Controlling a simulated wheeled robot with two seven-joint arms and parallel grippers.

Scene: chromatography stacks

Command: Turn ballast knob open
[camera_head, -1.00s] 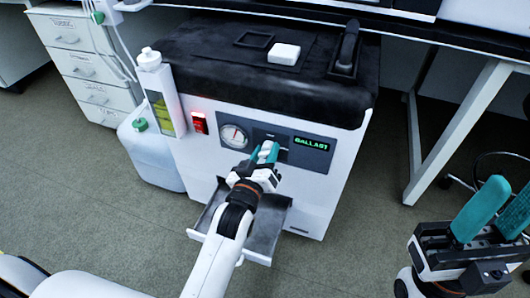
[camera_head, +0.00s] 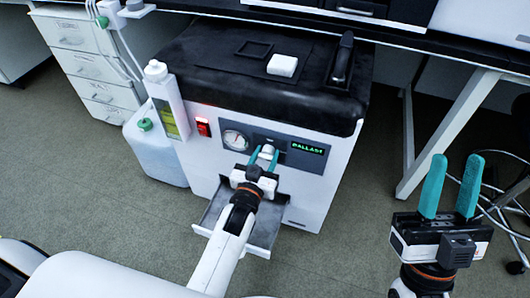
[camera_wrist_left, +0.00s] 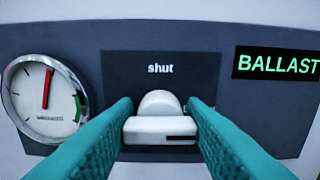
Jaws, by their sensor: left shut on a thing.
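The ballast knob (camera_wrist_left: 160,118) is a white bar-shaped handle with a rounded top, on a dark panel under the word "shut". Its bar lies level in the left wrist view. My left gripper (camera_head: 264,156) has its teal fingers on either side of the knob, shut on it. The knob also shows small between the fingertips in the head view (camera_head: 267,150). A green "BALLAST" display (camera_wrist_left: 277,64) is to the right of the knob. My right gripper (camera_head: 457,160) is open and empty at the right, away from the machine.
A round gauge (camera_wrist_left: 44,100) with a red needle pointing nearly straight up is left of the knob. A lit red switch (camera_head: 203,127) and a bottle (camera_head: 166,100) are further left. A metal tray (camera_head: 262,232) juts out below the panel.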

